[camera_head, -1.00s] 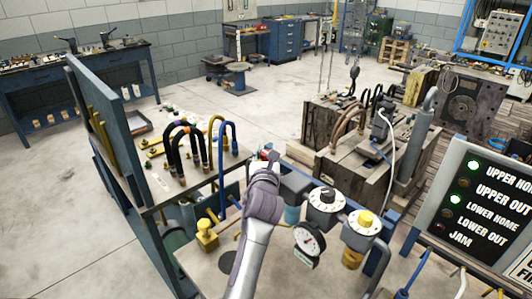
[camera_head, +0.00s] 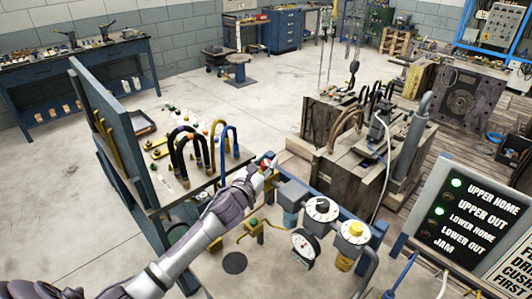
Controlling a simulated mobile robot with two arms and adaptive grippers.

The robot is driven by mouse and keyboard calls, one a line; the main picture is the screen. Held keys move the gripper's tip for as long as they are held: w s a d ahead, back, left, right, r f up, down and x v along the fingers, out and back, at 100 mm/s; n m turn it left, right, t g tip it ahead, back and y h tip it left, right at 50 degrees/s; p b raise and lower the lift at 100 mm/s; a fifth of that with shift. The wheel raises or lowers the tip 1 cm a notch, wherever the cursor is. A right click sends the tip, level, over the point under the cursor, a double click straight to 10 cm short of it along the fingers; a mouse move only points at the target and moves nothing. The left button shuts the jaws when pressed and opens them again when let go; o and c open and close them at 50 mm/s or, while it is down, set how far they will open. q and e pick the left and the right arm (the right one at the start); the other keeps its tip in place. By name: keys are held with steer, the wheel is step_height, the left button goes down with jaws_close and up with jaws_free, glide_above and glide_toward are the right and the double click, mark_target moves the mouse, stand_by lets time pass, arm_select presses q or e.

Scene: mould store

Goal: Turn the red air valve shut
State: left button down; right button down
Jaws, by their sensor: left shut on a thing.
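The red air valve (camera_head: 267,161) shows as a small patch of red at the tip of my left gripper (camera_head: 262,172). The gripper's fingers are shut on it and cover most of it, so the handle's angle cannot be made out. My left arm comes in from the lower left. The valve is left of a grey block in line with two round dials. My right gripper is not in view.
A black-and-white dial (camera_head: 321,208), a yellow knob (camera_head: 355,229) and a pressure gauge (camera_head: 304,246) are close on the right. Bent hoses (camera_head: 228,141) stand on the left bench. A lit status panel (camera_head: 466,212) is at right. Open floor lies behind.

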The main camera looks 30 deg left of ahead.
arm_select(q)
steer(key=m+h, duration=0.2)
steer(key=h, duration=0.1)
steer(key=shift+a, duration=0.2)
steer(key=m+g+h+b, duration=0.1)
steer(key=m+h+b, duration=0.1)
steer(key=h+b, duration=0.1)
steer(key=f+m+g+h+b, duration=0.1)
steer(key=m+h+b, duration=0.1)
steer(key=h+b, duration=0.1)
steer(key=shift+m+g+h+b, duration=0.3)
steer(key=shift+g+b, duration=0.1)
steer(key=shift+b, duration=0.2)
steer(key=m+g+h+b, duration=0.2)
steer(key=b, duration=0.2)
steer(key=m+g+h+b, duration=0.1)
steer(key=g+h+b, duration=0.1)
steer(key=b, duration=0.2)
steer(key=m+g+h+b, duration=0.2)
steer(key=b, duration=0.3)
steer(key=shift+d+r+m, duration=0.1)
steer(key=shift+r+m, duration=0.2)
steer(key=shift+r+m+g+h+b, duration=0.25)
steer(key=shift+m+g+h+b, duration=0.15)
steer(key=shift+g+b, duration=0.4)
